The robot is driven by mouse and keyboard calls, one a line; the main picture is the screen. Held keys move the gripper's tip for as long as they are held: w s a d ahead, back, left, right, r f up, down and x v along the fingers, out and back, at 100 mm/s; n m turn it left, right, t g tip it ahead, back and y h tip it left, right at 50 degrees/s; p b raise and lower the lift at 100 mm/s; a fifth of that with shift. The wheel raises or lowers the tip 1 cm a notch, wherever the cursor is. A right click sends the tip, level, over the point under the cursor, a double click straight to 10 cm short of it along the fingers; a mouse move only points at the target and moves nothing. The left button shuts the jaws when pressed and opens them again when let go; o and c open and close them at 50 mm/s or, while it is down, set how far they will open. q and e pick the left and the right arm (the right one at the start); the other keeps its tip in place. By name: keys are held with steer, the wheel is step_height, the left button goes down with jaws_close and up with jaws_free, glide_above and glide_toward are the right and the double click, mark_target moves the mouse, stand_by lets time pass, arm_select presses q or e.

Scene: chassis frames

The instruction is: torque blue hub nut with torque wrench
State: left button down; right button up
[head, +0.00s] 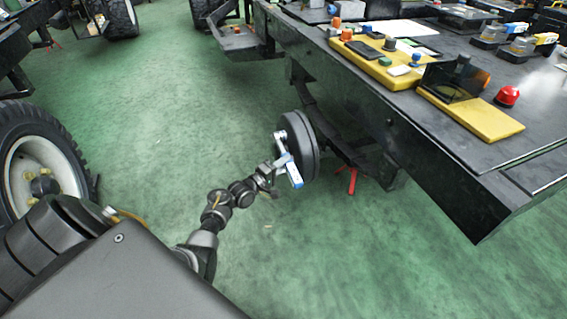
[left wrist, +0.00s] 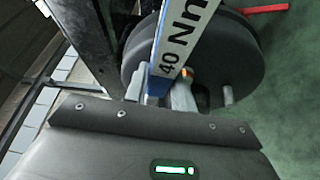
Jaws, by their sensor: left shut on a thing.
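The torque wrench (head: 294,174), with a blue and white handle, is held at the wheel hub (head: 311,150) under the chassis frame. Its silver head end (head: 281,137) is up against the hub's face. My left gripper (head: 279,166) is shut on the wrench. In the left wrist view the wrench (left wrist: 183,38) shows a white "40 Nm" label with blue edges, and crosses in front of the dark round hub (left wrist: 236,62). A pale stud (left wrist: 228,95) stands out from the hub. I cannot make out the blue hub nut. My right gripper is not in view.
The black chassis frame (head: 420,160) overhangs the hub. A red stand (head: 352,180) is beneath. A large tyre (head: 45,150) stands at left. The green floor between is clear.

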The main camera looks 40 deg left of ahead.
arm_select(q)
steer(key=shift+s+a+r, duration=0.1)
steer(key=shift+s+a, duration=0.05)
steer(key=shift+s+a+p, duration=0.65)
steer(key=shift+s+a, duration=0.1)
steer(key=shift+s, duration=0.35)
steer(key=shift+s+a+p, duration=0.45)
steer(key=shift+s+a, duration=0.25)
steer(key=shift+s, duration=0.35)
steer(key=shift+s+a+p, duration=0.45)
steer(key=shift+s+a, duration=0.25)
steer(key=shift+s, duration=0.3)
